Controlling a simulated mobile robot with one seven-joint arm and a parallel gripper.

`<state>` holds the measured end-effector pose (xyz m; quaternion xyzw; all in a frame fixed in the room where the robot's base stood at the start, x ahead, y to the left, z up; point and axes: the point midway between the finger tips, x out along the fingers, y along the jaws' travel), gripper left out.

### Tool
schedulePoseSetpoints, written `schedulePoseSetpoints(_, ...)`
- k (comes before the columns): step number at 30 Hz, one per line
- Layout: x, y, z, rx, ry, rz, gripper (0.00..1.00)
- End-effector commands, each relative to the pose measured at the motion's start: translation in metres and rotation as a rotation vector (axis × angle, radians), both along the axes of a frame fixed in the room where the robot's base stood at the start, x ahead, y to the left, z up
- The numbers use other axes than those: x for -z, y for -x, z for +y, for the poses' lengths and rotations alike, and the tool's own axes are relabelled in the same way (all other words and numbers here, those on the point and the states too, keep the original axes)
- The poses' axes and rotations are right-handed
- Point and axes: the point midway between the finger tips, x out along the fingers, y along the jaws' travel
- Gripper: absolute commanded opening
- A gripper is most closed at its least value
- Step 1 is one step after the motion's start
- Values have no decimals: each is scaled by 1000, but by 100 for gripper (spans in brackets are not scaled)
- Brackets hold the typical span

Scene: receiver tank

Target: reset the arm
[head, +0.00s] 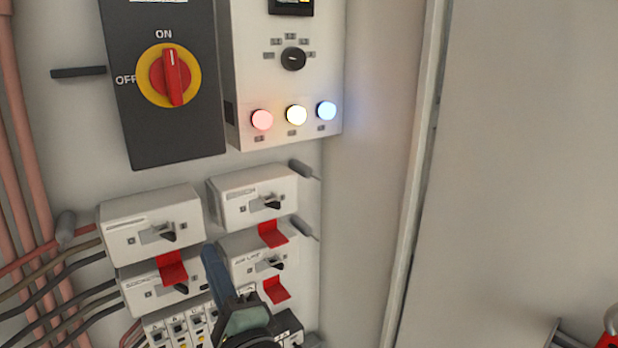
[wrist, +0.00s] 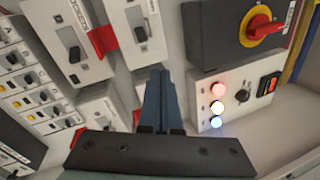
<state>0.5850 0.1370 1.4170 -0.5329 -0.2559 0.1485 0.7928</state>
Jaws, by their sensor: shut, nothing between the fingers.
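My gripper (head: 209,252) reaches up from the bottom of the head view, in front of the breaker panel. Its two blue-grey fingers are together and hold nothing. In the wrist view the shut fingers (wrist: 158,74) point up between the breaker boxes and the light box. From these views I cannot tell whether the fingertips touch the panel. My dark wrist covers part of the lower breakers in the head view.
White breaker boxes (head: 150,215) with black toggles and red tabs (head: 172,268) surround the fingers. Above are a red-and-yellow rotary switch (head: 170,76) at ON and a box with red, yellow and blue lights (head: 296,115). Cables (head: 25,200) run left. The right wall (head: 520,170) is bare.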

Motion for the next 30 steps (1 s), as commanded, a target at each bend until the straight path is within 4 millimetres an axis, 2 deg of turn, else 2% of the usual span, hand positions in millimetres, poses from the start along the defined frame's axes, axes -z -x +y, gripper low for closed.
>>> schedulePoseSetpoints(1, -24, 3, -10, 91, 169, -156, 0)
schedulePoseSetpoints(4, -77, 16, -32, 310, 510, -423, 0)
schedulePoseSetpoints(6, -113, 31, -50, 491, 739, -584, 0)
schedulePoseSetpoints(9, -159, 61, -78, 769, 1038, -754, 0)
schedulePoseSetpoints(13, -202, 103, -110, 1093, 1333, -857, 0)
schedulePoseSetpoints(15, -216, 122, -122, 1220, 1442, -870, 0)
schedulePoseSetpoints(19, -230, 142, -135, 1351, 1551, -868, 0)
schedulePoseSetpoints(30, -231, 144, -136, 1364, 1562, -866, 0)
